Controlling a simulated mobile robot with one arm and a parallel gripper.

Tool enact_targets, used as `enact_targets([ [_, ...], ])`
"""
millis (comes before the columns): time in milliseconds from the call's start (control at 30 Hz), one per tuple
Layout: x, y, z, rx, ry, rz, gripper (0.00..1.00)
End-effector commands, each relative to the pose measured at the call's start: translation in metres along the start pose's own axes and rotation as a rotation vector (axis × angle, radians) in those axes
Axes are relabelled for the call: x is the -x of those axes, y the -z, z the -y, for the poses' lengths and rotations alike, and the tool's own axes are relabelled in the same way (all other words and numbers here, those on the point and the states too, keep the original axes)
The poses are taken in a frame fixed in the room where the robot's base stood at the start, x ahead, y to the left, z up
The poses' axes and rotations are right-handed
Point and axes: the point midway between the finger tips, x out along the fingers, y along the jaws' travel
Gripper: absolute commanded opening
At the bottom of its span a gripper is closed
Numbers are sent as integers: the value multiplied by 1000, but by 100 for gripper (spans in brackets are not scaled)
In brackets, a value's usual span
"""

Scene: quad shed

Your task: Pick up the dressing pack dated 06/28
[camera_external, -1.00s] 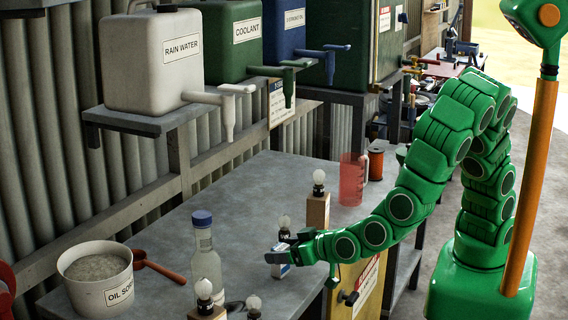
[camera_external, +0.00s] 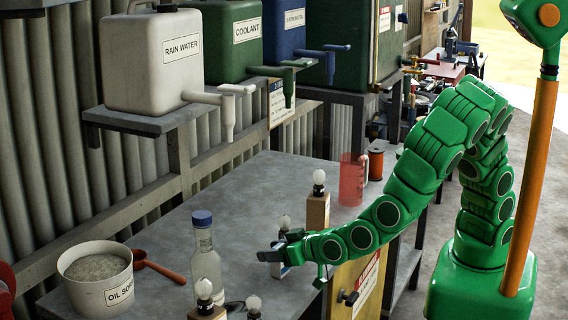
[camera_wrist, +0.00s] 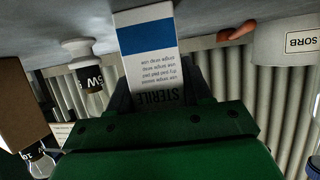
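A white dressing pack with a blue band and the word STERILE (camera_wrist: 150,55) sits between the fingers of my gripper (camera_wrist: 158,92) in the wrist view, appearing upside down. One dark finger is on each side of it. Whether they press on it is not clear. I cannot read a date on the visible face. In the external view, my gripper (camera_external: 274,254) is low over the bench's front edge, and a small white and blue part of the pack (camera_external: 281,271) shows just under it; the rest is hidden.
A clear bottle (camera_external: 206,262), an oil sorb tub (camera_external: 113,292) and a red scoop (camera_external: 165,271) are left. A red jug (camera_external: 351,182) and an orange spool (camera_external: 375,165) stand behind.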

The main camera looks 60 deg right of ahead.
Motion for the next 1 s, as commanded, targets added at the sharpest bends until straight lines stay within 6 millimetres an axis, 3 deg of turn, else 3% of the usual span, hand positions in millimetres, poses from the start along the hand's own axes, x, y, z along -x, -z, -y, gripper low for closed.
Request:
enact_targets([
  [67, 0, 0, 0, 0, 0, 1, 20],
  [467, 3, 6, 0, -2, 0, 1, 20],
  [1000, 28, 67, 0, -3, 0, 0, 20],
])
